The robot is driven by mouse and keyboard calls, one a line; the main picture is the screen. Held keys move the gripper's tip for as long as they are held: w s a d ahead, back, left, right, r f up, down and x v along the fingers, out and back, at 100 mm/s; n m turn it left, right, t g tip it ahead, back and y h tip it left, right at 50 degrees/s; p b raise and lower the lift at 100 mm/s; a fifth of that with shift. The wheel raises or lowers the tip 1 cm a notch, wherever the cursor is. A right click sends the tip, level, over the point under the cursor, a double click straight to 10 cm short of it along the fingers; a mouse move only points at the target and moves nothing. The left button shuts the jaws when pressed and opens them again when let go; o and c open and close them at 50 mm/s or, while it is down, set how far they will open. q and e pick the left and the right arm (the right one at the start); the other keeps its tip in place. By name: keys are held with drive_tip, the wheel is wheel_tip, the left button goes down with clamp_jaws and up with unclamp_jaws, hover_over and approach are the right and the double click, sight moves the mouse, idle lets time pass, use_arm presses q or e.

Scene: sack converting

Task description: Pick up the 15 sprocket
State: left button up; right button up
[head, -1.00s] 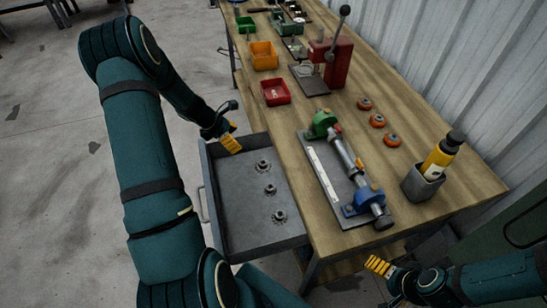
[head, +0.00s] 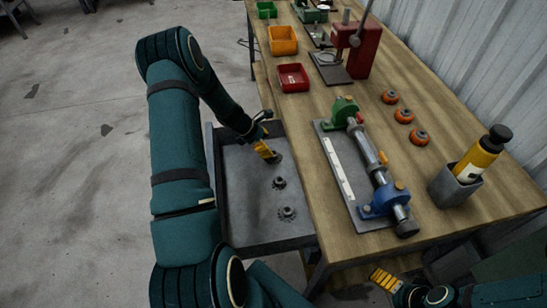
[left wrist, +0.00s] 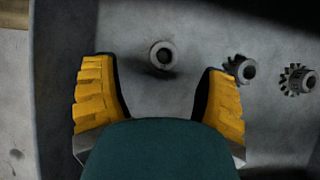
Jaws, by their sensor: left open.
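Three dark grey sprockets lie in a row in the open grey drawer (head: 235,231): a far one (head: 276,158), a middle one (head: 279,183) and a near one (head: 287,214). I cannot read which is the 15 sprocket. My left gripper (head: 265,150) is open and empty at the far sprocket, partly hiding it. In the left wrist view, the far sprocket's round hub (left wrist: 162,55) sits between and just beyond the yellow fingertips, its teeth not clear. The toothed middle (left wrist: 240,68) and near (left wrist: 297,79) sprockets lie to the right. My right gripper (head: 385,279) is low at the right.
The wooden bench (head: 308,180) borders the drawer on the right. It carries a shaft fixture (head: 340,178), orange rollers (head: 404,116), a yellow bottle in a grey cup (head: 455,187), a red press (head: 361,55) and small bins (head: 292,78). Drawer walls surround the sprockets.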

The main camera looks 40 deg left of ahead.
sight(277, 157)
use_arm(q)
drive_tip(key=x, duration=0.1)
drive_tip(key=b+x, duration=0.1)
drive_tip(key=x, duration=0.3)
drive_tip(key=shift+s+d+f, duration=0.1)
drive_tip(key=shift+s+f, duration=0.05)
drive_tip(key=shift+s, duration=0.25)
drive_tip(key=shift+w+d+f, duration=0.15)
drive_tip(key=shift+w+f, duration=0.1)
drive_tip(key=shift+f, duration=0.15)
drive_tip(key=shift+r, duration=0.1)
clamp_jaws()
